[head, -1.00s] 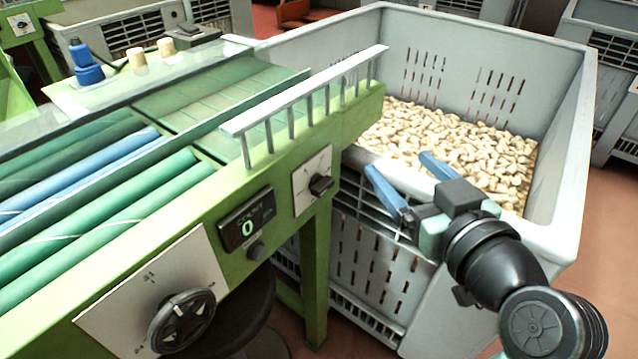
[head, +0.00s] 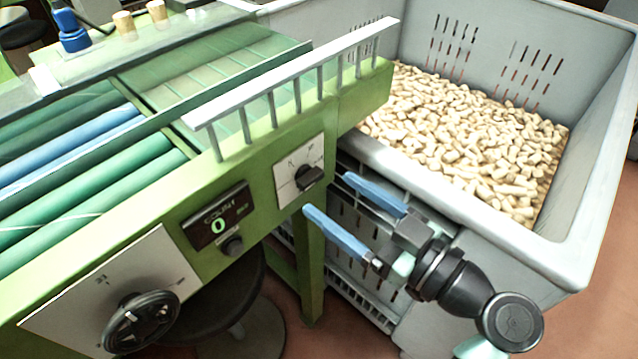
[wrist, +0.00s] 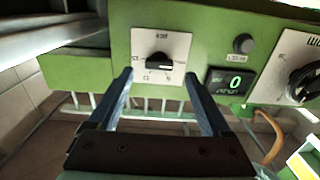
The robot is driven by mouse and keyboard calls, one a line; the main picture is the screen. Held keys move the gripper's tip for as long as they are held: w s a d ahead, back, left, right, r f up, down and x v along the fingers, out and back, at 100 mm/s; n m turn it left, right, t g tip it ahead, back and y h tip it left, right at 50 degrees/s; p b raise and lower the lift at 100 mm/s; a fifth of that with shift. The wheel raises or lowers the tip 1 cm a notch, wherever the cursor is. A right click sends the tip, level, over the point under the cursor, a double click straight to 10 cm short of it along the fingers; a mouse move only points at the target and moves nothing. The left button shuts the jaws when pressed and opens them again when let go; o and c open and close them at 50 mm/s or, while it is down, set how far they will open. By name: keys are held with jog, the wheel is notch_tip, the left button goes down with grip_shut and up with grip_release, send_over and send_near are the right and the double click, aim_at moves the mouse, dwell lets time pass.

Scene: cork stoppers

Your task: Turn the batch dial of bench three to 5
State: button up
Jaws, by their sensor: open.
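A small black dial (head: 310,178) sits on a white square plate at the right end of the green bench front. In the wrist view the dial (wrist: 160,62) shows upside down, its plate marks too small to read surely. A larger black handwheel (head: 142,322) sits on a white plate further left. I cannot read which one is labelled batch. My gripper (head: 326,192) is open and empty, its blue fingers pointing at the small dial. In the wrist view the fingertips (wrist: 157,74) stand either side of the small dial, apparently short of it.
A count display (head: 218,218) reads 0, with a small black knob (head: 233,245) below it. A grey crate (head: 470,212) full of corks stands right of the bench, close by my arm. A white guard rail (head: 290,72) runs along the bench top.

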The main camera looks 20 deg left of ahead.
aim_at(315, 182)
jog(key=shift+x, duration=2.2)
jog(key=shift+c, duration=0.3)
grip_shut()
